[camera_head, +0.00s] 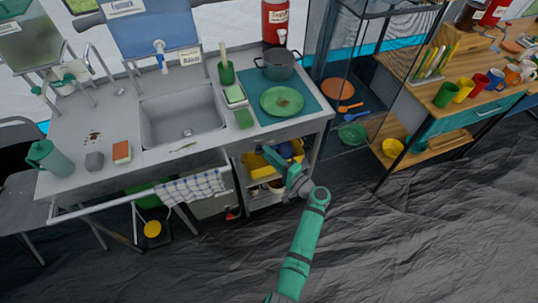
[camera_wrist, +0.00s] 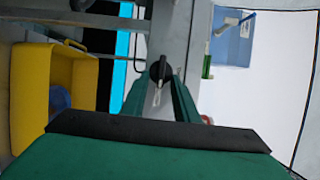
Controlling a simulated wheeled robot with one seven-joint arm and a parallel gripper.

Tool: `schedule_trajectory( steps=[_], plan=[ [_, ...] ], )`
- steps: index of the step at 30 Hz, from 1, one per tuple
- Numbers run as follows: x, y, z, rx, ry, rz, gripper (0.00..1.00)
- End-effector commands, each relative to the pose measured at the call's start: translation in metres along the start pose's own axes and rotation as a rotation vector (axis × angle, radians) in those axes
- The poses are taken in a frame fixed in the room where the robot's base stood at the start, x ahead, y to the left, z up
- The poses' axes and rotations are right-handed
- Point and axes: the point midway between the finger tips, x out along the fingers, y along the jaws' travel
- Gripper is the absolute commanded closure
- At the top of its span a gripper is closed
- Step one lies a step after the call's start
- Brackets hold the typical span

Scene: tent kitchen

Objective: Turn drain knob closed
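The drain knob is not clearly identifiable in the head view; the space under the sink (camera_head: 183,115) is largely hidden by the counter front. In the wrist view a small dark upright part (camera_wrist: 160,69), perhaps the knob, shows between my fingertips, with a pale tag-like piece below it. My gripper (camera_head: 268,153) reaches in under the counter's right part, by the shelf. In the wrist view its two green fingers (camera_wrist: 162,88) stand apart on either side of the dark part. I cannot tell whether they touch it.
A yellow bin (camera_wrist: 45,95) stands close on the left in the wrist view; it also shows on the shelf in the head view (camera_head: 254,165). A checked towel (camera_head: 190,187) hangs on the front rail. The dark floor before the counter is clear.

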Motion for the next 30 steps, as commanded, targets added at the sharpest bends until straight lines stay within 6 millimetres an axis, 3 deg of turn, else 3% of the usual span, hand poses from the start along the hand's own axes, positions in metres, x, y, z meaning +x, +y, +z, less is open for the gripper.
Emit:
schedule_trajectory(
  steps=[7, 21, 30],
  plan=[
    [-0.017, 0.001, -0.001, 0.001, 0.003, 0.001, 0.73],
    [-0.096, 0.0, 0.0, 0.0, 0.002, 0.0, 0.73],
    [-0.108, 0.0, 0.0, 0.0, 0.0, 0.0, 0.73]
  ],
)
